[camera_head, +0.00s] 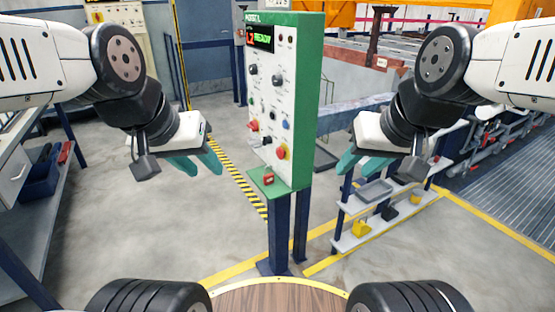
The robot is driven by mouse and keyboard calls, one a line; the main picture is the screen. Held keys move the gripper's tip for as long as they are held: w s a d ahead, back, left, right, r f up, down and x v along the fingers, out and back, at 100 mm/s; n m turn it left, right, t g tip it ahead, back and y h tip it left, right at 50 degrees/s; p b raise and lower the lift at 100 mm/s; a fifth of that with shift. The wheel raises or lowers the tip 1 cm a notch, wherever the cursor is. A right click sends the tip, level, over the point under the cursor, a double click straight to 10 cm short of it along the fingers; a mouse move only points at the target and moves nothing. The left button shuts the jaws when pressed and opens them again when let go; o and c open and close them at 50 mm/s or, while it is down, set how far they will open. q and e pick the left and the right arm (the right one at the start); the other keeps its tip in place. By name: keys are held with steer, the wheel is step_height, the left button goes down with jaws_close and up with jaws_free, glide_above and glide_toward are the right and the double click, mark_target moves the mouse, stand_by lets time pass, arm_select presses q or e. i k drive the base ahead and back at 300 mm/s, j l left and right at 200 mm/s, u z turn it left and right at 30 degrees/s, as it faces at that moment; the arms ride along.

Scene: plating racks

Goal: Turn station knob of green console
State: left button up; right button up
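The green console (309,90) stands upright on dark blue legs in the middle of the view, with a white front panel facing left. Its small display (260,38) shows red and green characters. Two dark round knobs, an upper left knob (252,69) and an upper right knob (277,80), sit below the display. I cannot read which is the station knob. My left gripper (204,169) is left of the panel, teal fingers apart, empty. My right gripper (359,168) is right of the console, fingers apart, empty. Neither touches the console.
A red padlock (268,178) is on the green lower ledge. A low shelf (385,220) stands right, a grey bench (45,220) left. Floor between is clear.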

mark_target(252, 68)
steer(key=i+j+u, duration=0.15)
steer(key=i+j, duration=0.3)
steer(key=i+j+u, duration=0.2)
steer(key=i+j, duration=0.15)
steer(key=i, duration=0.15)
